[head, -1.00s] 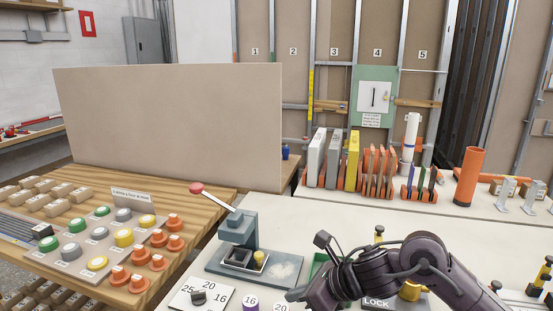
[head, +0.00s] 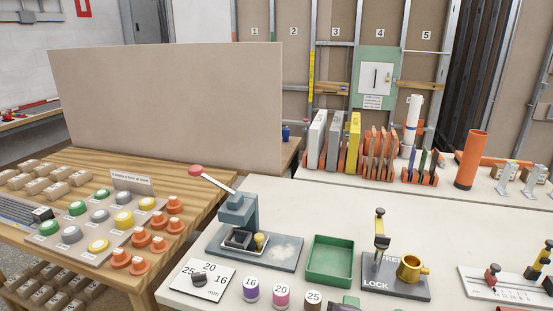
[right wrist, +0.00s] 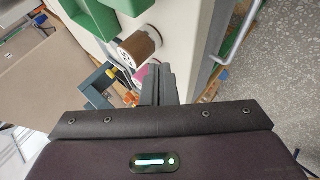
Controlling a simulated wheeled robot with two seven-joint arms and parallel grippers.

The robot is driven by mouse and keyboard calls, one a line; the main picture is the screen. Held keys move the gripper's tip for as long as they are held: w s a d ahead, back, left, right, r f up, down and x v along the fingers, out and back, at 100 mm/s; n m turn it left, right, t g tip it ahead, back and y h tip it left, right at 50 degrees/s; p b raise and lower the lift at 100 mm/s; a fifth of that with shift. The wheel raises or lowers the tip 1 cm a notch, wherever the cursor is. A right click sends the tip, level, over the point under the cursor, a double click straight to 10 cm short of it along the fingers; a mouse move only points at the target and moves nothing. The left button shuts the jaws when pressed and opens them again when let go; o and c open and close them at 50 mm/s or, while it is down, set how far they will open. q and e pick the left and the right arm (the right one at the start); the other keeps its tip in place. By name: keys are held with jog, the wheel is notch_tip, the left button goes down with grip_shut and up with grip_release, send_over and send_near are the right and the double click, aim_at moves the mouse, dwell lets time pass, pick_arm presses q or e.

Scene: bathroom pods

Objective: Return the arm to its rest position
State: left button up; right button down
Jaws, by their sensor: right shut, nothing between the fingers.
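My right gripper (right wrist: 160,72) shows in the right wrist view with its two fingers together and nothing between them. It points toward the white table's edge, near a brown-topped cylinder (right wrist: 143,44) and a pink one (right wrist: 141,74); I cannot tell the exact gap. In the head view the right arm is almost wholly out of the picture; only a small dark piece shows at the bottom edge, by the cylinder marked 25 (head: 313,300). My left gripper is in neither view.
The white table holds a grey press (head: 238,212), a green tray (head: 331,278), a lock block with a brass cup (head: 410,268) and a dial plate (head: 203,280). A wooden table (head: 80,160) with buttons stands left. A beige panel (head: 170,100) rises behind it.

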jog(key=s+d+f+m+g+h, duration=0.25)
jog(key=s+d+f+m, duration=0.2)
jog(key=s+m, duration=0.25)
jog(key=s+d+f+m+g+h, duration=0.1)
jog(key=s+d+f+m+g, duration=0.25)
jog(key=s+d+m, duration=0.35)
jog(key=s+f+g, duration=0.1)
jog(key=s+f, duration=0.2)
jog(key=f, duration=2.8)
jog(key=s+d+f+g, duration=0.1)
jog(key=s+d+f, duration=0.1)
jog(key=s+f, duration=1.4)
jog(key=s, duration=0.3)
jog(key=shift+d+f, duration=0.25)
